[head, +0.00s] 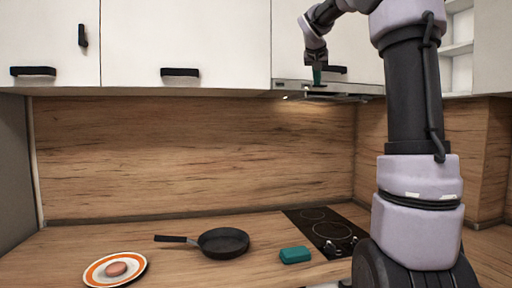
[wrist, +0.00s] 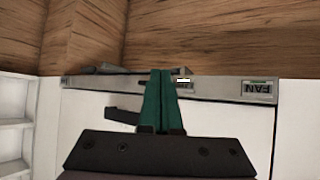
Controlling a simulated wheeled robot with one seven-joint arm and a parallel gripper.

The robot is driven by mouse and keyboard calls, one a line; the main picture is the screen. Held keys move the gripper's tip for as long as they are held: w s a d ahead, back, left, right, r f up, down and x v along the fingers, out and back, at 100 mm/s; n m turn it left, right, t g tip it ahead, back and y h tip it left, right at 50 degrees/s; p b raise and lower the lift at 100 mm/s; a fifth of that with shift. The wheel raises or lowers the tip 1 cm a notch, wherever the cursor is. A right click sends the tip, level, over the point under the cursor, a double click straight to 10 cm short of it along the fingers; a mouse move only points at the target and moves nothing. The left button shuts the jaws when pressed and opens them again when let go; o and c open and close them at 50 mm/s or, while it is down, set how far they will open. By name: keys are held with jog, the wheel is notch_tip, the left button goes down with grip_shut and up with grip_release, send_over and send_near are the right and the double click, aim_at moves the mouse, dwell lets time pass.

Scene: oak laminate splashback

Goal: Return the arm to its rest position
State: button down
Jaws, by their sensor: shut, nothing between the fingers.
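My gripper (head: 317,77) is raised in the head view, in front of the range hood (head: 290,85) and the upper cabinets. In the wrist view my gripper (wrist: 161,72) shows its two green fingers pressed together, with nothing between them. The arm is bent over at the top, and the fingers point down in the head view. Whether the fingertips touch the hood cannot be told.
On the counter are a plate (head: 92,273) with a round pinkish item (head: 116,269), a frying pan (head: 223,242), a teal block (head: 295,255) and a black hob (head: 310,222). White cabinets (head: 185,40) hang above. The counter's back left is clear.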

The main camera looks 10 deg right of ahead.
jog(key=s+a+f+y, duration=0.2)
jog(key=s+a+f, duration=0.4)
jog(key=s, duration=0.5)
jog(key=s+a+f+n+g+y, duration=0.1)
jog(key=s+a+f+y, duration=0.1)
jog(key=s+a+f, duration=0.4)
jog(key=s+a+f+g+y, duration=0.1)
jog(key=s+a+f+y, duration=0.2)
jog(key=s+f, duration=0.9)
jog(key=s+a, duration=0.3)
jog(key=s, duration=0.1)
jog(key=shift+s+f, duration=0.25)
jog(key=shift+s, duration=0.15)
